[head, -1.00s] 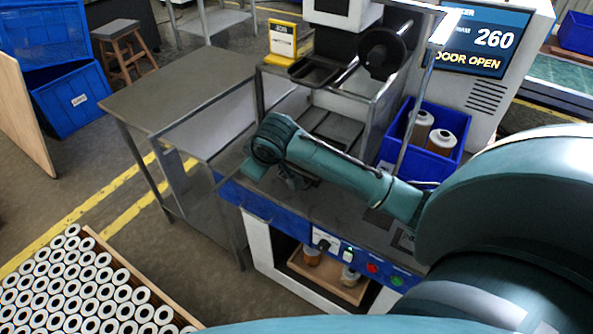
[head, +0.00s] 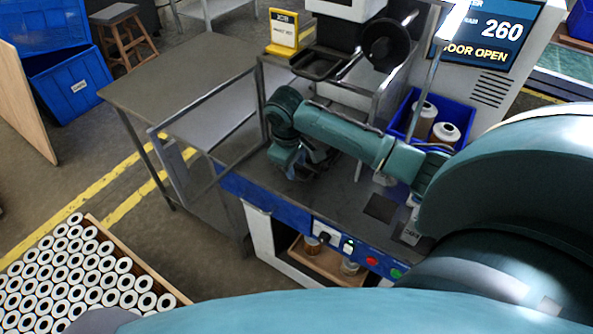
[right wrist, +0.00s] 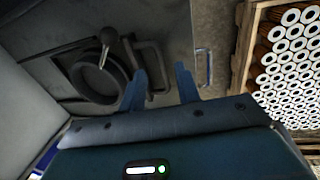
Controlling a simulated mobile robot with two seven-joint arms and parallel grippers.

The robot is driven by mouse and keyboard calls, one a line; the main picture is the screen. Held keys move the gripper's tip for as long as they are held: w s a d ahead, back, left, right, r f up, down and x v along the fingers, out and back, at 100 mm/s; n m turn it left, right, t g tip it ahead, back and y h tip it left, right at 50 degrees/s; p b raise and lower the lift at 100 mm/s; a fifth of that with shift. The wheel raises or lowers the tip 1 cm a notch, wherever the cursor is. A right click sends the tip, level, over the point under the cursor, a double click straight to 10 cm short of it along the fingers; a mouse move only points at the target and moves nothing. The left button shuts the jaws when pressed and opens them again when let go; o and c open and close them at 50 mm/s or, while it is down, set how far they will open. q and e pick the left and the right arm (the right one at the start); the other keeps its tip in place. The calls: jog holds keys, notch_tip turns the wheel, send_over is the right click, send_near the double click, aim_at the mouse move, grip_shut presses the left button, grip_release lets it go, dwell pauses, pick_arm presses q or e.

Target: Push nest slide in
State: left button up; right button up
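The nest slide seems to be the dark plate with a round ring nest (right wrist: 97,80), inside the machine at the left of the right wrist view. A U-shaped handle (right wrist: 152,68) is beside the ring, near my fingertips. I cannot tell whether a finger touches the handle. In the head view my right gripper (head: 297,168) is low over the machine's bench, and my own arm hides most of the slide there. My left gripper is not in view.
The machine's screen (head: 482,35) reads 260 and DOOR OPEN. A blue bin (head: 457,112) with cartridges stands on the bench. Buttons (head: 371,261) line the front panel. A crate of white-ended tubes (head: 135,262) is at lower left. A bare grey table (head: 170,85) stands left of the machine.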

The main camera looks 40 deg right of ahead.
aim_at(297, 176)
jog(key=shift+w+d+f, duration=0.1)
jog(key=shift+d+f, duration=0.05)
jog(key=shift+f, duration=0.8)
jog(key=shift+w+d+f, duration=0.1)
jog(key=shift+d+f, duration=0.05)
jog(key=shift+f, duration=0.75)
jog(key=shift+c, duration=0.4)
grip_shut()
